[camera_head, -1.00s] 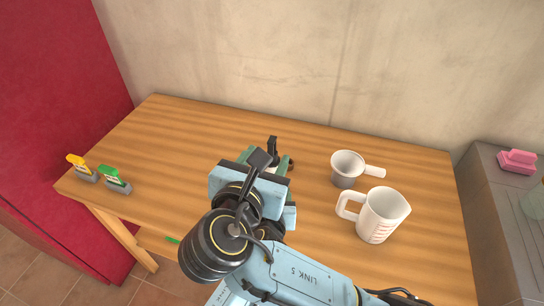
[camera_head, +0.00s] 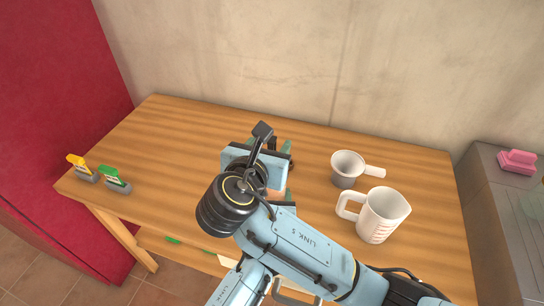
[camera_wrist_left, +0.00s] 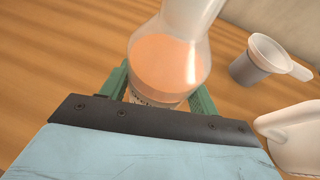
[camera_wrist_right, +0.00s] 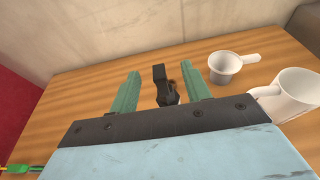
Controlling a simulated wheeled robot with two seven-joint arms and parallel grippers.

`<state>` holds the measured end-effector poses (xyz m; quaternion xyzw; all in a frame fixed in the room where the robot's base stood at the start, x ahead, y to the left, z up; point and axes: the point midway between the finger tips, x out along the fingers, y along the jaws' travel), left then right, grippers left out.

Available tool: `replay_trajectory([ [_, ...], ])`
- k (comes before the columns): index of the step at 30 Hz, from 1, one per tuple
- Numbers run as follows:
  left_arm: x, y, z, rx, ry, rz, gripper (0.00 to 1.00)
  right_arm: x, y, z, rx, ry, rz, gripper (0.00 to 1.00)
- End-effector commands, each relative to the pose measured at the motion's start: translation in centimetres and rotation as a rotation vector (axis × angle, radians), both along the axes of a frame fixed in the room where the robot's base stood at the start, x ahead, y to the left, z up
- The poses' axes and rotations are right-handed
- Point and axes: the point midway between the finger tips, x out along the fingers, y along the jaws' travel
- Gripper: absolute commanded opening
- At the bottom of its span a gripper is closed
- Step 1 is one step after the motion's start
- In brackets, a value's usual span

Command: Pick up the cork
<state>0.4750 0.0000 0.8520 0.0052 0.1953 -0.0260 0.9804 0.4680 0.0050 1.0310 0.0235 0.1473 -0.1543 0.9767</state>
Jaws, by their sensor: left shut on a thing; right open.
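No cork can be made out with certainty. My right gripper (camera_wrist_right: 160,72) is open above the table; green fingers stand on either side of a small dark upright object (camera_wrist_right: 160,84) with a brownish part. I cannot tell whether that object is between the fingers or beyond them. In the head view the right gripper (camera_head: 276,146) hides much of what lies below it. My left gripper (camera_wrist_left: 162,92) is shut on a clear flask (camera_wrist_left: 168,62) holding orange liquid, seen in the left wrist view.
A grey-white cup with a handle (camera_head: 347,168) and a white measuring jug (camera_head: 382,215) stand on the right of the wooden table (camera_head: 180,140). Yellow (camera_head: 80,167) and green (camera_head: 114,179) clip-like items sit at its left edge. A wall rises behind. The table's left middle is clear.

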Motion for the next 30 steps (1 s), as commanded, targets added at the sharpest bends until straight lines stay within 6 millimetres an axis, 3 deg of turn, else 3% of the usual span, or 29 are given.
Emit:
replay_trajectory([
  [3,-0.02,-0.01,-0.04,0.000,0.001,0.000,0.26,1.12,-0.47,-0.43,-0.003,0.000,-0.001,0.48],
  [11,-0.02,-0.02,-0.04,0.000,0.001,0.000,0.26,1.36,-0.53,-0.57,-0.001,0.001,-0.001,0.48],
  [22,-0.02,-0.01,-0.04,0.000,0.001,0.000,0.26,1.33,-0.49,-0.54,-0.001,0.001,-0.001,0.01],
  [30,-0.02,-0.01,-0.05,-0.001,0.001,0.000,0.26,1.34,-0.46,-0.27,0.001,0.000,0.000,0.00],
])
